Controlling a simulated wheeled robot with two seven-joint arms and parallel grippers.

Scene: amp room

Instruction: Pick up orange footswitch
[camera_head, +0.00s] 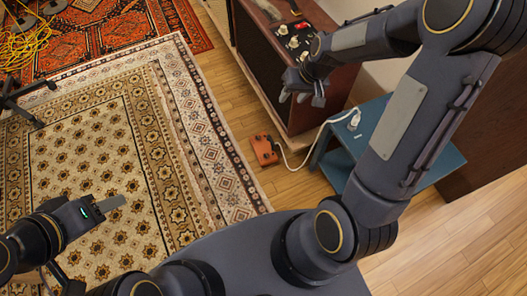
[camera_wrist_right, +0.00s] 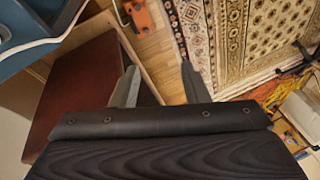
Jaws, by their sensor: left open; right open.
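The orange footswitch (camera_head: 265,150) lies on the wooden floor between the patterned rug and the dark red amp cabinet, with a white cable running from it. It also shows at the top of the right wrist view (camera_wrist_right: 138,14), beyond my right fingers. My right gripper (camera_head: 298,97) is open and empty, high beside the cabinet's top edge; its two fingers show apart in the wrist view (camera_wrist_right: 160,85). My left gripper (camera_head: 112,204) is over the rug at the lower left, well away from the footswitch; its jaw gap is hard to make out.
The amp cabinet (camera_head: 270,65) has knobs on top. A blue low table (camera_head: 420,168) with a white plug (camera_head: 354,121) stands right of the footswitch. Rugs (camera_head: 100,170) cover the left floor; yellow cables (camera_head: 25,42) lie at the top left. Bare wooden floor (camera_head: 215,75) runs beside the cabinet.

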